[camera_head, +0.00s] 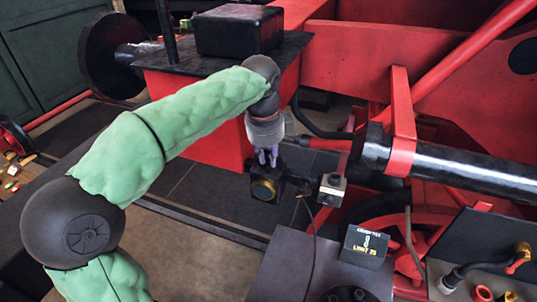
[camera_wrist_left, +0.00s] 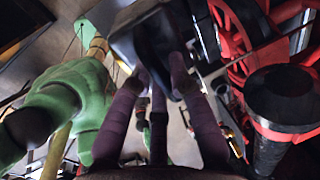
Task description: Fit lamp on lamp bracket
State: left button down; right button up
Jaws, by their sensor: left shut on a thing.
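The lamp (camera_head: 264,189) is a small black body with a brass-rimmed round lens, hanging in front of the red engine beam. My left gripper (camera_head: 268,156), with purple fingers, points down from above and is shut on the lamp's top. In the left wrist view the fingers of the gripper (camera_wrist_left: 160,78) close on a dark box-like body, the lamp (camera_wrist_left: 150,38). I cannot make out the lamp bracket clearly; the lamp and gripper may hide it. Whether the lamp touches anything below is unclear. My right gripper is not in view.
The red beam (camera_head: 205,125) carries a black box (camera_head: 239,30) on top. A round black buffer (camera_head: 112,55) is at left. A metal block (camera_head: 331,189) stands just right of the lamp. A display box (camera_head: 365,245) sits on a grey surface. A black cylinder (camera_head: 455,165) is at right.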

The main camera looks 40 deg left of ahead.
pick_arm(q)
jog(key=c, duration=1.1)
grip_release()
jog(key=r, duration=0.4)
jog(key=s+r, duration=0.1)
jog(key=r, duration=0.3)
jog(key=s+r, duration=0.1)
jog(key=r, duration=0.2)
jog(key=shift+s+d+r, duration=0.2)
jog(key=shift+d+r, duration=0.15)
jog(key=shift+r, duration=0.05)
